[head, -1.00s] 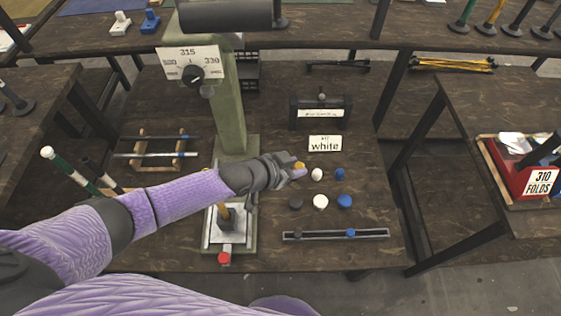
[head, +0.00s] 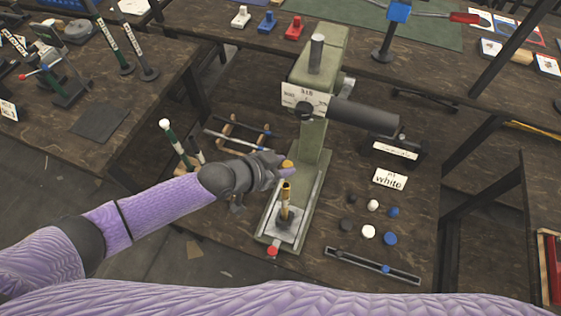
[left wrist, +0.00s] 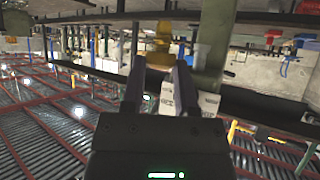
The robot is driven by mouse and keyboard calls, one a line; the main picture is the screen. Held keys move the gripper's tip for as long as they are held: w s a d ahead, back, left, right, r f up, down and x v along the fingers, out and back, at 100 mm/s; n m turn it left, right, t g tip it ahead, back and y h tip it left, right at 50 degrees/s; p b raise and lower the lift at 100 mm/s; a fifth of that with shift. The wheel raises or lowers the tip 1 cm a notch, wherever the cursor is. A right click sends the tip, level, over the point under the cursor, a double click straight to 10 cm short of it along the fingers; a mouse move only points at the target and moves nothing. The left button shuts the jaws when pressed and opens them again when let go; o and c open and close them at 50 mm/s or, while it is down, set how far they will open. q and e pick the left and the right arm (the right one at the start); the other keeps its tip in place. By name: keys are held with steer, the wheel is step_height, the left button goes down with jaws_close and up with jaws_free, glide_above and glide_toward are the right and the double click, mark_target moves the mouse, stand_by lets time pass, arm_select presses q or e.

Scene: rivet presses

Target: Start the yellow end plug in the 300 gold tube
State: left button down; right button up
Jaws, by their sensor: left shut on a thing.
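My left gripper (head: 283,168) is shut on the yellow end plug (head: 287,163). The plug also shows between the fingertips in the left wrist view (left wrist: 161,42). The gold tube (head: 285,196) stands upright on the light base plate of the green press. In the head view the plug appears just above the tube's top end, with a small gap between them. I cannot tell how well the two line up in depth. Any number on the tube is too small to read. My right gripper is not in view.
The green press (head: 311,150) with its dial sign and dark cylinder (head: 365,117) rises right behind the tube. A rack with rods (head: 235,138) stands to the left. Black, white and blue plugs (head: 368,231) lie to the right, near a dark rail (head: 372,266) and a "white" card (head: 390,179).

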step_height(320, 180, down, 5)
steer(key=b, duration=0.5)
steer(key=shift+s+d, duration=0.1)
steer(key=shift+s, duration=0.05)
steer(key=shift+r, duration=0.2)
stand_by(1.0)
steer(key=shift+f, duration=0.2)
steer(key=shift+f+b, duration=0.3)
steer(key=shift+b, duration=0.05)
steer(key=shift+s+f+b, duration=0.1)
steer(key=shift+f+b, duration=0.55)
